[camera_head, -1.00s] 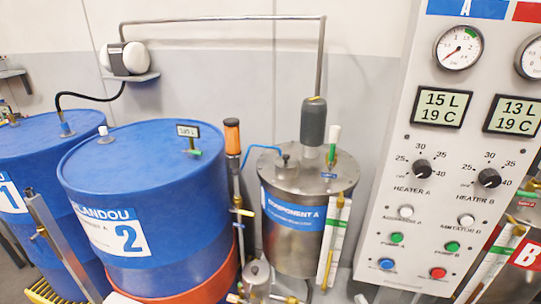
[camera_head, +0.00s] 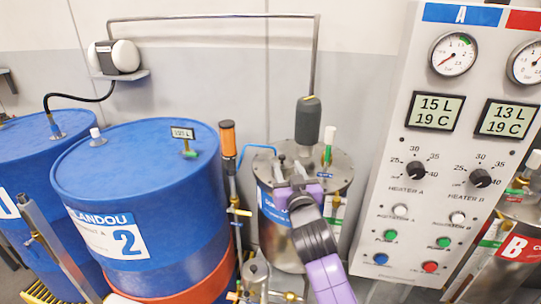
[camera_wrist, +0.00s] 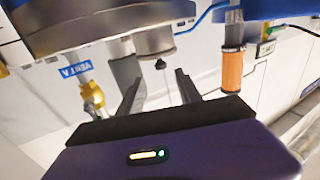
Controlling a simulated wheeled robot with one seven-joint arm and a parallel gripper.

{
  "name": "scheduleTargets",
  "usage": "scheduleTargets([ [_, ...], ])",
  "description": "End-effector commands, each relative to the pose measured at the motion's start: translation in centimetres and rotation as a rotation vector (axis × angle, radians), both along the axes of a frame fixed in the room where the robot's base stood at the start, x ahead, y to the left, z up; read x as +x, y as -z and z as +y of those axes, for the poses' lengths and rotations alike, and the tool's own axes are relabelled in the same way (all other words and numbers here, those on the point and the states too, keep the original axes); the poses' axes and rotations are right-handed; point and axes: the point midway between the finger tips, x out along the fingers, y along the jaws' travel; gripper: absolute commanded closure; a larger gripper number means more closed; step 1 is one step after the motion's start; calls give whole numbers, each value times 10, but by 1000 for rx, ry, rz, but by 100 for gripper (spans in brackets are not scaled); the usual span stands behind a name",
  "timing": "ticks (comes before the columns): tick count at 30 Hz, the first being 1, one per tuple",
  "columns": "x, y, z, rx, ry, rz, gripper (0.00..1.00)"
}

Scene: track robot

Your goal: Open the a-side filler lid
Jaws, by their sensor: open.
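The component A tank (camera_head: 277,246) is a steel drum with a flat metal top. In the wrist view its rim (camera_wrist: 110,22) is at the top, with fittings pointing down the picture. The a-side filler lid (camera_wrist: 155,42) is a short grey cylinder with a small black knob (camera_wrist: 160,64), and it looks shut. My gripper (camera_wrist: 160,88) is open, one finger on each side of the line to the knob, with a visible gap and nothing held. In the head view my gripper (camera_head: 291,172) is over the tank top and partly hides the filler.
A dark mixer motor (camera_head: 308,120) and a green-and-white fitting (camera_head: 328,144) stand behind my gripper. A thin blue hose (camera_head: 258,148) and an orange-topped tube (camera_head: 228,139) are to its left. The control panel (camera_head: 440,170) stands close on the right.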

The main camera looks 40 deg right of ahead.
Motion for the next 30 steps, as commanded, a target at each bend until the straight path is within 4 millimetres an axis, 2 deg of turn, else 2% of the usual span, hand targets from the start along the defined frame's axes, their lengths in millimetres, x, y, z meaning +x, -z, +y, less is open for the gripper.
scheduleTargets([
  [5, 12, -1, -7, 16, 2, -2, 58],
  [12, 44, -1, -25, 15, 1, -3, 58],
  [18, 62, -1, -35, 14, 0, -3, 58],
  [29, 67, 0, -38, 14, 0, -3, 58],
  [30, 67, 0, -38, 14, 0, -3, 62],
])
